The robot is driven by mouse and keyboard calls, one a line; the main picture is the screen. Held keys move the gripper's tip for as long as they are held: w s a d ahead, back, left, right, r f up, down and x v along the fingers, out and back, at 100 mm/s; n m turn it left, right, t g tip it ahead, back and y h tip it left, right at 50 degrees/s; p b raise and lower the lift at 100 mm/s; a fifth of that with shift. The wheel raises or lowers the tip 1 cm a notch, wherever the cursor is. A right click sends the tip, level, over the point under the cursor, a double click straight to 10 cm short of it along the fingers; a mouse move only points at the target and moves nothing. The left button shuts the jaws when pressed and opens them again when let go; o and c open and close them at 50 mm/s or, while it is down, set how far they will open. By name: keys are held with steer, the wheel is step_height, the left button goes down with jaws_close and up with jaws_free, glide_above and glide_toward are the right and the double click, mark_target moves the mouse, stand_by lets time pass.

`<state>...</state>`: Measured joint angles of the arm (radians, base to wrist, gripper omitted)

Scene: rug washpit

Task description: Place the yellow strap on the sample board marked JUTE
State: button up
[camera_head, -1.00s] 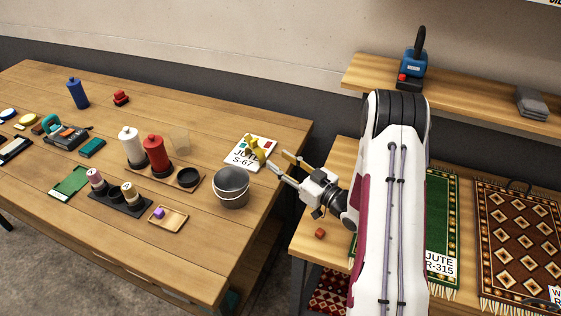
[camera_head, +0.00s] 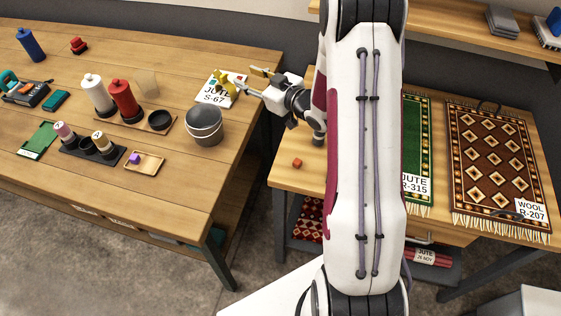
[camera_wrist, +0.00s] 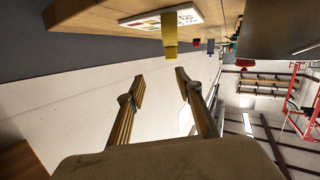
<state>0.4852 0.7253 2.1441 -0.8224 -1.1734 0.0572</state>
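The yellow strap (camera_head: 227,87) is on the white sample board marked JUTE S-67 (camera_head: 212,97), near the right end of the left table. In the wrist view the strap (camera_wrist: 170,37) stands out from the face of the board (camera_wrist: 150,21). My gripper (camera_head: 249,81) is just right of the strap, apart from it. In the wrist view my gripper (camera_wrist: 160,87) has its two fingers spread with nothing between them. The strap is beyond the fingertips. Part of the board is hidden behind the strap.
A metal bucket (camera_head: 204,126) stands in front of the board. Red (camera_head: 124,101) and white (camera_head: 97,95) bottles stand left of it. A small red cube (camera_head: 297,163) lies on the right table, beside green (camera_head: 418,140) and brown (camera_head: 498,165) rugs. The table's right edge is near my gripper.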

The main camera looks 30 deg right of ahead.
steer(key=s+a+r+m+g+h, duration=0.2)
steer(key=s+r+m+g+h, duration=0.3)
steer(key=s+r, duration=0.85)
steer(key=s+a+r+g, duration=0.1)
steer(key=s+a, duration=0.4)
steer(key=s, duration=0.8)
steer(key=s+a+r+g, duration=0.1)
steer(key=s+a+g, duration=0.2)
steer(key=s, duration=1)
steer(key=shift+a+y, duration=0.4)
steer(key=shift+a, duration=0.75)
